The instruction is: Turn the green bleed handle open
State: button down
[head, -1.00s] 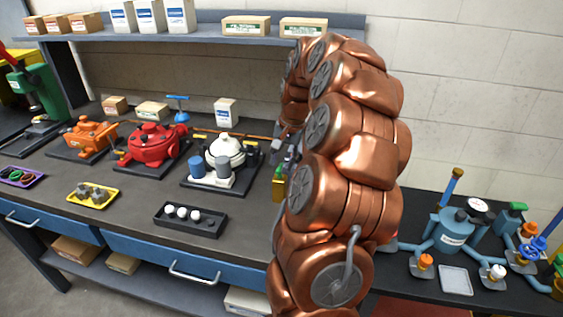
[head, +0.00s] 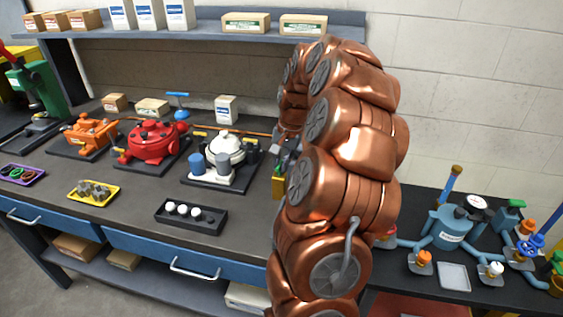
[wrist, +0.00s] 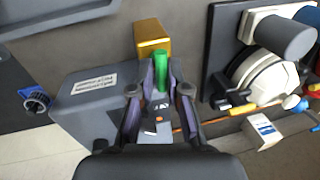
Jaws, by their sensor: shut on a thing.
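The green bleed handle (wrist: 162,70) shows in the wrist view as a short upright green bar beside a gold-yellow block (wrist: 151,36). My gripper (wrist: 162,82) is shut on the handle, with one finger on each side of it. The fingers hide part of the handle. In the head view my gripper (head: 286,156) is small and partly covered by my copper arm, just above the yellow block (head: 278,187).
A grey labelled box (wrist: 88,100) stands left of my gripper in the wrist view. A white motor (head: 224,150) with grey cylinders is close by on the bench. A black tray (head: 190,217) with white balls lies in front. Blue pipework (head: 450,228) stands at the right.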

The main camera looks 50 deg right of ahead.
jog(key=shift+w, duration=0.1)
jog(key=shift+f+n+b, duration=0.1)
jog(key=shift+n+b, duration=0.2)
jog(key=shift+b, duration=0.2)
jog(key=shift+n+b, duration=0.3)
jog(key=shift+b, duration=0.1)
jog(key=shift+r, duration=0.2)
jog(key=c, duration=1.2)
grip_release()
jog(key=shift+o, duration=0.2)
notch_tip(320, 180, up, 12)
jog(key=s+d, duration=0.1)
jog(key=s, duration=0.1)
jog(key=shift+f, duration=0.2)
